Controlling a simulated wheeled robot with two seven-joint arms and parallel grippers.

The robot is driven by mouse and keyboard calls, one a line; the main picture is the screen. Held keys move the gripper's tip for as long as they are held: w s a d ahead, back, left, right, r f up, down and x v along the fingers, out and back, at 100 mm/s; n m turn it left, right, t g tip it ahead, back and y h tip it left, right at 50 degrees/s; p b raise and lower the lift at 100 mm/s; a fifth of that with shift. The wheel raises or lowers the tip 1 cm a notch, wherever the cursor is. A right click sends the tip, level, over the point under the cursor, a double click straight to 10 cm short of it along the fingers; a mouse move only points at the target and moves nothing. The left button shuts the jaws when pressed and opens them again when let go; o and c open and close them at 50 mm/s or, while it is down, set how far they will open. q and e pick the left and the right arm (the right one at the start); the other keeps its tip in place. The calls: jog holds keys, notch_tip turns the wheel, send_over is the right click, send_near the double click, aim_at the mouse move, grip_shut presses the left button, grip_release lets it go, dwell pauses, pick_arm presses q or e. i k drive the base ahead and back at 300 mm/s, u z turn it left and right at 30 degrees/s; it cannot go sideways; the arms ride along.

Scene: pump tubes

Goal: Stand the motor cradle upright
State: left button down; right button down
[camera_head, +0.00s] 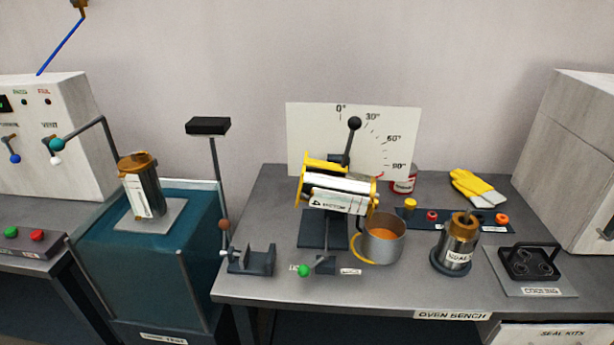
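The motor cradle (340,194) has yellow end pieces and a pale labelled cylinder lying across it. It sits on a dark stand (322,228) on the oven bench and lies close to horizontal, slightly tilted, its right end a little lower. Its black-knobbed lever (353,124) points up and slightly right, near the 0° mark of the white angle board (393,142) behind it. The board is marked 0°, 30°, 60° and 90°. Neither of my grippers shows in this view.
A grey pot (394,248) with orange contents stands by the cradle's lower right. A green-knobbed lever (304,271) is in front. A copper-topped motor (460,243) stands to the right. A clamp (254,263) and a teal cabinet (196,245) are left.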

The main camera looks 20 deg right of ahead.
aim_at(354, 124)
jog(key=u, duration=1.05)
jog(key=k, duration=0.85)
jog(key=z, duration=1.45)
jog(key=i, duration=0.5)
